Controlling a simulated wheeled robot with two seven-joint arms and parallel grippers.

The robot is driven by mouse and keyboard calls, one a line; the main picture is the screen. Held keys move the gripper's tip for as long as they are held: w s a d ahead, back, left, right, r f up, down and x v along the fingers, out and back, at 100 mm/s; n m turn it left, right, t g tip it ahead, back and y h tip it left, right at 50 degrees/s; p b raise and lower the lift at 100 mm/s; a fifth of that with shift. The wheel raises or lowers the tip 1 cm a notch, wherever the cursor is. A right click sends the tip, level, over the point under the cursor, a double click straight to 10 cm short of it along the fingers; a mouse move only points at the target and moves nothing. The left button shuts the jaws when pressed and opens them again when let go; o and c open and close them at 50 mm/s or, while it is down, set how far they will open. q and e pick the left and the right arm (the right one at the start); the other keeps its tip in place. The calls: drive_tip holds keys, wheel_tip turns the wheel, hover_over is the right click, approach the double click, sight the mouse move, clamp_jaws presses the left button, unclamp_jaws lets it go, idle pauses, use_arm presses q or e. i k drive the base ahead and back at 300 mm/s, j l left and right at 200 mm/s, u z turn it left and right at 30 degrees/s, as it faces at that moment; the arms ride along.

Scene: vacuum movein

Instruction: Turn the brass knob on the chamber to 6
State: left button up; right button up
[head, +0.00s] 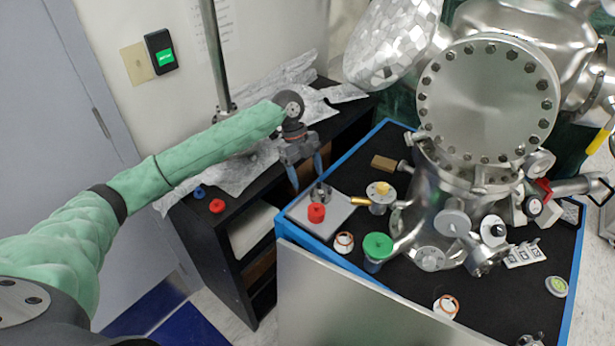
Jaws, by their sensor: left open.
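The steel vacuum chamber (443,205) stands on the black bench top. A dull brass-coloured knob (384,163) sticks out to the left from a port on its upper left side. A smaller, brighter brass piece (360,201) sits lower, beside a yellow-topped fitting (381,188). I cannot tell which is the task's knob, and no number markings are readable. My left gripper (306,182) is open and points down, left of both brass pieces and apart from them. Its fingers are above a grey plate (334,214) holding a red-topped part (316,212). My right gripper is out of view.
A green-topped fitting (377,245) and copper-ringed flanges stand in front of the chamber. A large round bolted flange (488,98) overhangs the bench. A blue edge (300,243) borders the bench. Foil (235,178) covers a black shelf at left.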

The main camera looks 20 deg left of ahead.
sight(382, 187)
drive_tip(key=k+j, duration=0.25)
drive_tip(key=k, duration=0.2)
drive_tip(key=k+j, duration=0.25)
drive_tip(key=k, duration=0.25)
